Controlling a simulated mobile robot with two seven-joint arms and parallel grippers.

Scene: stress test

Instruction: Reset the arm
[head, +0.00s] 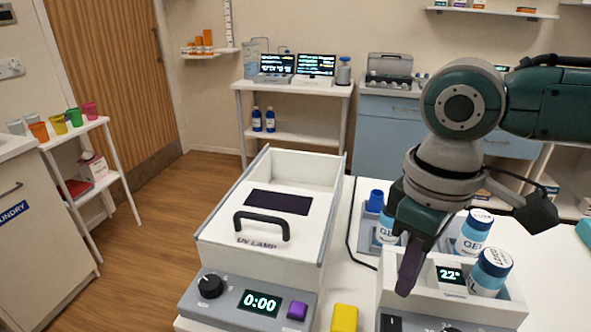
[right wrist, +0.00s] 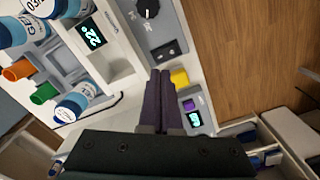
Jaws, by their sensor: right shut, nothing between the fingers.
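My right arm reaches in from the right in the head view. Its gripper (head: 408,268) points down over the front left part of a white device with a "22°" display (head: 451,275). Its dark purple fingers are together with nothing between them. In the right wrist view the shut fingers (right wrist: 160,78) lie between the "22°" device and the purple button. Whether they touch any surface is not clear. My left gripper does not show.
A white UV lamp box (head: 265,222) with a black handle and "0:00" display stands left of the gripper. A yellow block (head: 345,318) lies between them. Wooden floor (head: 160,240) is open at left.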

